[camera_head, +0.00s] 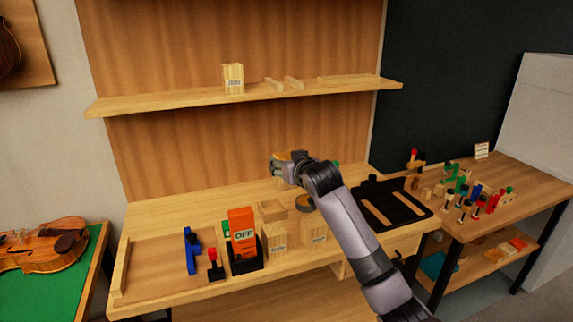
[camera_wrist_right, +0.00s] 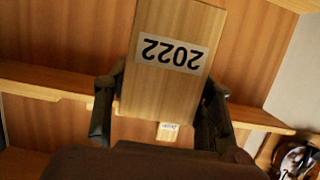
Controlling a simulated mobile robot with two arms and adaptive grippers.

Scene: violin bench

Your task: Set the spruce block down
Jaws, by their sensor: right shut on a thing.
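My right gripper (camera_head: 284,160) is raised above the bench, in front of the back panel and below the shelf. In the right wrist view, my right gripper (camera_wrist_right: 158,108) is shut on a pale wood block (camera_wrist_right: 168,85), one finger on each side. The block has a white label reading "2022", upside down in that view. In the head view the held block is mostly hidden by the gripper. It appears clear of the bench top and the shelf. My left gripper is not in view.
The shelf (camera_head: 180,100) carries one labelled block (camera_head: 233,78) and small wood strips, with bare room at its left. The bench holds a blue tool (camera_head: 192,250), an orange "OFF" box (camera_head: 243,232), wood blocks (camera_head: 275,243) and a black tray (camera_head: 405,212). A violin (camera_head: 45,248) lies left.

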